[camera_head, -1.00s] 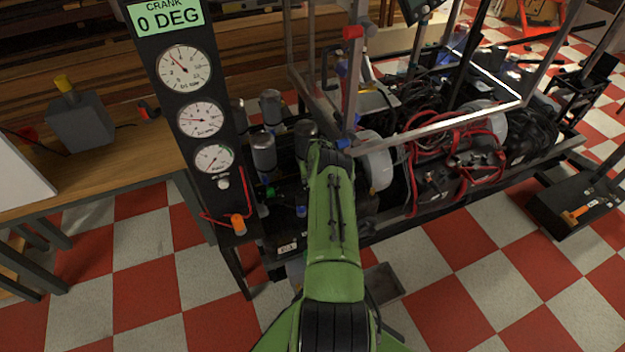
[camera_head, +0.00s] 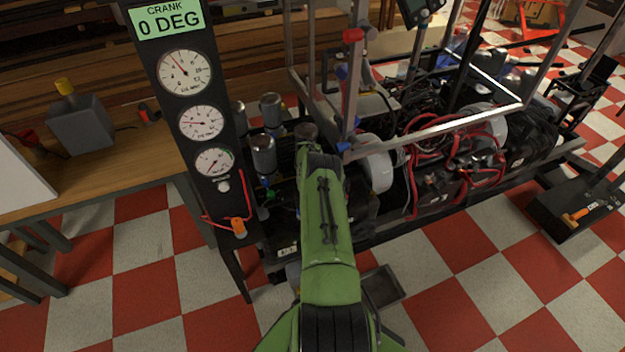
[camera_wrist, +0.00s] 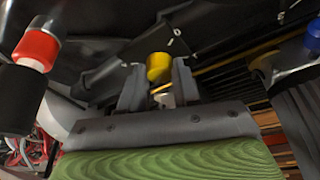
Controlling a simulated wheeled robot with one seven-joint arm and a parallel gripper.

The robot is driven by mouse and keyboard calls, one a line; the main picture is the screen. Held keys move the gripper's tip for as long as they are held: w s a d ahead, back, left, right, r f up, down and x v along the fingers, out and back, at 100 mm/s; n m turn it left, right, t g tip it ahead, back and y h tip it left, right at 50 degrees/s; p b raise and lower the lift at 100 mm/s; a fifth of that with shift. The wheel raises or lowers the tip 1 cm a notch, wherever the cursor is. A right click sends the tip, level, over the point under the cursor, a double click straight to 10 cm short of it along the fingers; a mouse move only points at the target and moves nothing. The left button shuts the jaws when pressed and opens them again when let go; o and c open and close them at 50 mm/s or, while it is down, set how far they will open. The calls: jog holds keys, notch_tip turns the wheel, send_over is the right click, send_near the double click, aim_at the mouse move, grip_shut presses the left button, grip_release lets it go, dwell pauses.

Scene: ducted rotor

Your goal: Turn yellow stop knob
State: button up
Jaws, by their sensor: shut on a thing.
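The yellow stop knob (camera_wrist: 158,67) shows in the wrist view, small and rounded, in front of a dark panel. My gripper (camera_wrist: 158,84) has its two grey fingers on either side of the knob's near end and is shut on it. In the head view my green arm (camera_head: 328,220) reaches forward to the machine, and its end hides the stop knob and the fingers.
A red-capped black cylinder (camera_wrist: 36,50) is close on the left in the wrist view, and a blue knob (camera_wrist: 313,35) is at the right. A gauge panel (camera_head: 212,118) reading 0 DEG stands left of my arm. A metal frame (camera_head: 440,130) is to the right.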

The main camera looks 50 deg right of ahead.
jog(key=o, duration=1.1)
jog(key=shift+c, duration=0.2)
jog(key=shift+r, duration=0.1)
jog(key=p+v, duration=0.6)
jog(key=v, duration=0.9)
jog(key=shift+a+r+p, duration=0.25)
jog(key=shift+p, duration=0.05)
